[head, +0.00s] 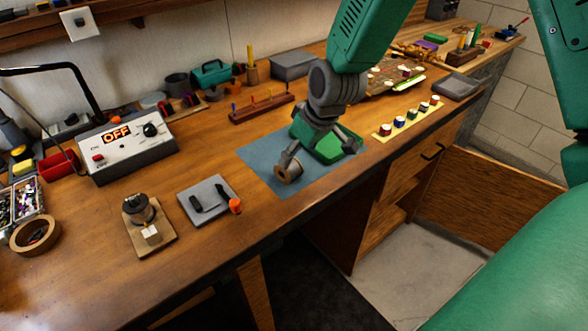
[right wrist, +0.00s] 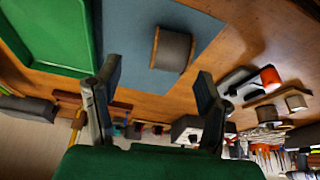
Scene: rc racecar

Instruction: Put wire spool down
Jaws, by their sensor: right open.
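The wire spool (head: 288,170) is small, with a dark grey winding and tan ends. It appears to rest on the blue mat (head: 257,158), near its front edge. In the right wrist view the spool (right wrist: 172,50) lies over the blue mat (right wrist: 210,25), ahead of the spread fingers. My right gripper (head: 320,154) is open above the mat, with one finger close beside the spool; I cannot tell whether they touch. In the right wrist view the open fingers (right wrist: 158,77) have a gap between them. My left gripper is not in view.
A green tray (head: 337,152) sits right behind the gripper. A grey pad with a black tool (head: 218,187) lies left of the mat. A control box reading OFF (head: 128,148) and a small wooden-based device (head: 150,228) stand farther left. A row of small spools (head: 408,117) is to the right.

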